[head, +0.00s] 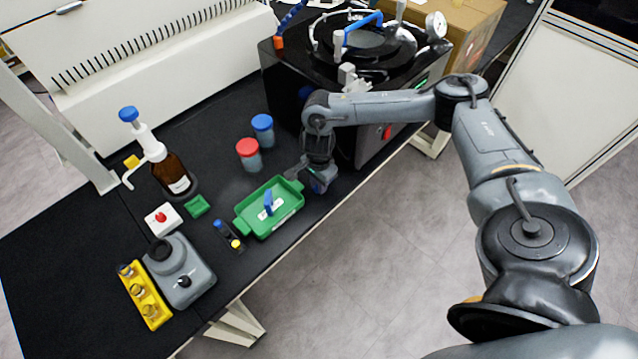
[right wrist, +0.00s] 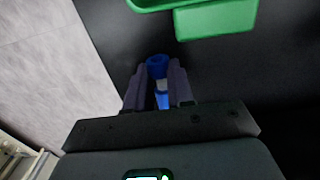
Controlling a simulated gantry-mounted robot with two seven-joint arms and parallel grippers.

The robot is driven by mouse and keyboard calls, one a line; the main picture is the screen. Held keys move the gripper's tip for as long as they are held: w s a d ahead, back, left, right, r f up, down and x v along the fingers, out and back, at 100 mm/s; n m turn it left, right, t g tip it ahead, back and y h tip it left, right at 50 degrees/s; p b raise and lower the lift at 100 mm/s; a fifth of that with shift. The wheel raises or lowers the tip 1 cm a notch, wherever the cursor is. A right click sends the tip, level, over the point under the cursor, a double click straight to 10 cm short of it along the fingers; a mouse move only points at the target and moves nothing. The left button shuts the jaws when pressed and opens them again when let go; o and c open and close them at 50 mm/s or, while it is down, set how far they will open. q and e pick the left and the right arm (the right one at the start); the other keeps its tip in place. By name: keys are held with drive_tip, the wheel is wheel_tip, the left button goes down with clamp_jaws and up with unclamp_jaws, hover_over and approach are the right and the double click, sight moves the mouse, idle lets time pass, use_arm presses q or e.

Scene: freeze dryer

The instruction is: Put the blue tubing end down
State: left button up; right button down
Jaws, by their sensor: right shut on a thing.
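My right gripper (head: 320,180) is low over the front part of the black bench, just right of the green tray (head: 243,226). In the right wrist view, its two dark fingers (right wrist: 157,90) are shut on the blue tubing end (right wrist: 157,66), with a whitish band below the blue tip. The tip points away from the wrist, towards the black bench top. I cannot tell whether it touches the bench. The tray handle (right wrist: 215,20) is close by but apart from it. The rest of the tubing is hidden by the gripper. My left gripper is not in view.
The freeze dryer (head: 345,66) stands behind my right arm. Red-capped (head: 249,154) and blue-capped (head: 263,130) containers stand behind the tray. A brown bottle (head: 174,176), a grey mixer (head: 182,275) and a yellow rack (head: 145,296) are at left. The bench's front edge is close to my gripper.

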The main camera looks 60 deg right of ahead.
drive_tip(key=shift+f, duration=0.15)
drive_tip(key=c, duration=1)
unclamp_jaws()
